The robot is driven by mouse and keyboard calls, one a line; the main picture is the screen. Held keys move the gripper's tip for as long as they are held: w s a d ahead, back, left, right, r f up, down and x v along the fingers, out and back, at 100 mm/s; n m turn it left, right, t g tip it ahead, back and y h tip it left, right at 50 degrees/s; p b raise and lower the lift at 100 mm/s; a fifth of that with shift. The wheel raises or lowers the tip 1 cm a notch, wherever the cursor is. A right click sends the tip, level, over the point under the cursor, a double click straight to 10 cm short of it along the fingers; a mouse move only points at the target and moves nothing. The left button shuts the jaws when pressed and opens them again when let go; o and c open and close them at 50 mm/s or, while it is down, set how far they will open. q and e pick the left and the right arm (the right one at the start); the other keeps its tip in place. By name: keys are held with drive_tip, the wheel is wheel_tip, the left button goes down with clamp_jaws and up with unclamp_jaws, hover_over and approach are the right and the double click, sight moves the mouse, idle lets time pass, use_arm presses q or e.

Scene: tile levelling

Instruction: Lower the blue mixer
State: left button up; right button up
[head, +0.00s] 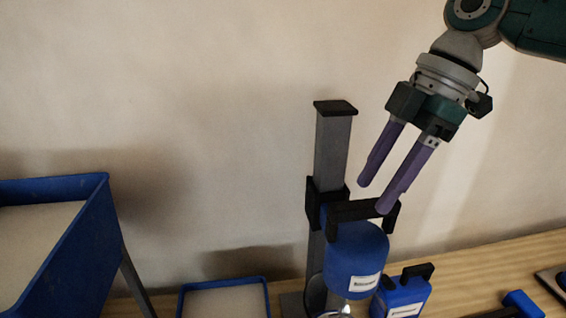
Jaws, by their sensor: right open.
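The blue mixer (354,254) is a blue cylinder with a white label, mounted on a grey upright column (331,150) with a black cap. A black handle (358,210) spans its top. A shiny metal part shows below it at the bottom edge, partly cut off. My right gripper (372,198) comes in from the upper right, its two purple fingers apart and pointing down-left. Its fingertips are just above the black handle, with nothing seen between them; whether they touch it I cannot tell. My left gripper is out of view.
A blue jug (403,297) with a black handle stands right of the mixer. A blue-rimmed shallow tray (224,283) lies left of the column, and a large blue bin (82,245) stands at far left. Blue-and-black items lie on the wooden table (480,268) at right.

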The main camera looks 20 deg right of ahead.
sight(348, 247)
drive_tip(key=shift+x, duration=1.25)
clamp_jaws()
idle(0.5)
